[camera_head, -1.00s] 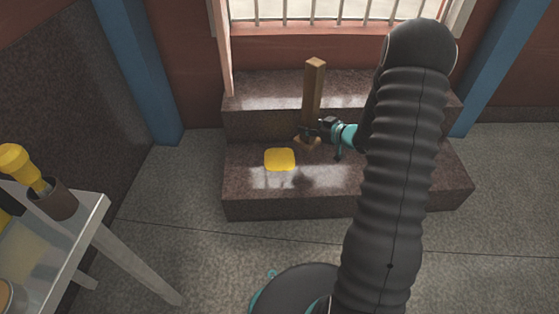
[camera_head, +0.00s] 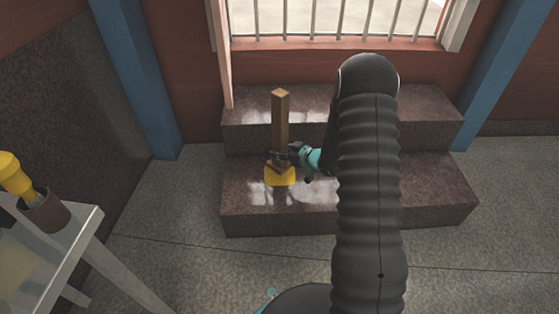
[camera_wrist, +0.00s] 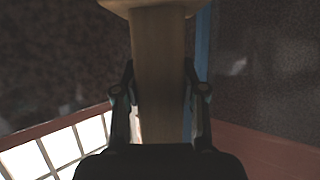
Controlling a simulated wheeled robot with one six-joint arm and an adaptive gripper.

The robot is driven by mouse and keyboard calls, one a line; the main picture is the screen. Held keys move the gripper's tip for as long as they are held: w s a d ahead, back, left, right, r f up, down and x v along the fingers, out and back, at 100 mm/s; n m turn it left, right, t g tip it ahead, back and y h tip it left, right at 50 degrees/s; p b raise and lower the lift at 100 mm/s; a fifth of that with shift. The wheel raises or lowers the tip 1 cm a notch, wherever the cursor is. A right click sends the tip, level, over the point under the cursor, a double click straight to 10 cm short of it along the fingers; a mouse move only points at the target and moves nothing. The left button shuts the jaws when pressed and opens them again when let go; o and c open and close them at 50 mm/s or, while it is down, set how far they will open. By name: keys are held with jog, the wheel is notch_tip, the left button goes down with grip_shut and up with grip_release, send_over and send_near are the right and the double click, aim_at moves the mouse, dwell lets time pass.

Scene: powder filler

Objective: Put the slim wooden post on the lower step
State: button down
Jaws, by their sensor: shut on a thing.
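The upper step (camera_head: 240,129) rises behind, below a barred window (camera_head: 345,18). Blue posts (camera_head: 137,80) flank the steps. A white table (camera_head: 62,250) with a brown cup (camera_head: 45,210) and brush stands at the left. The lower step's right part is clear.

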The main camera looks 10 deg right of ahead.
jog(key=shift+w+a+f+b, duration=0.15)
jog(key=shift+f+b, duration=0.25)
jog(key=shift+f, duration=1.55)
jog(key=shift+f, duration=0.25)
jog(key=c, duration=0.7)
grip_release()
jog(key=shift+o, duration=0.2)
